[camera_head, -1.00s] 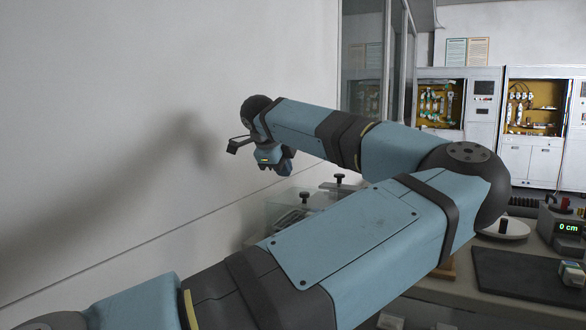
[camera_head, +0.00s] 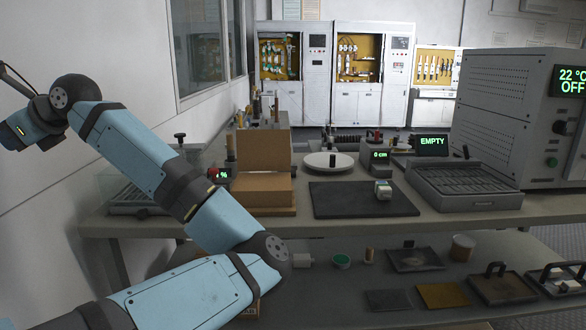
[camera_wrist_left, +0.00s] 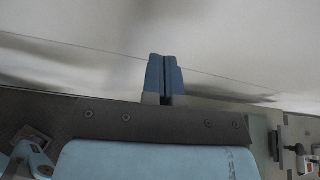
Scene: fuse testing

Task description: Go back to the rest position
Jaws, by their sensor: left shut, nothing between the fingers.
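My left gripper (camera_head: 20,130) is at the far left of the head view, beside the white wall and above the bench height. Its blue arm comes in from the lower left and folds back at the elbow. The left wrist view shows the two blue fingers (camera_wrist_left: 165,62) pressed together with nothing between them. Below them in that view lies a blue link of my own arm. My right gripper is in neither view.
A workbench (camera_head: 450,217) spans the middle, with a cardboard-coloured box (camera_head: 264,190), a dark mat (camera_head: 340,200), a round white plate (camera_head: 313,162) and a device reading EMPTY (camera_head: 433,146). A grey oven-like unit (camera_head: 505,110) stands at right. The white wall (camera_head: 90,40) is close on the left.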

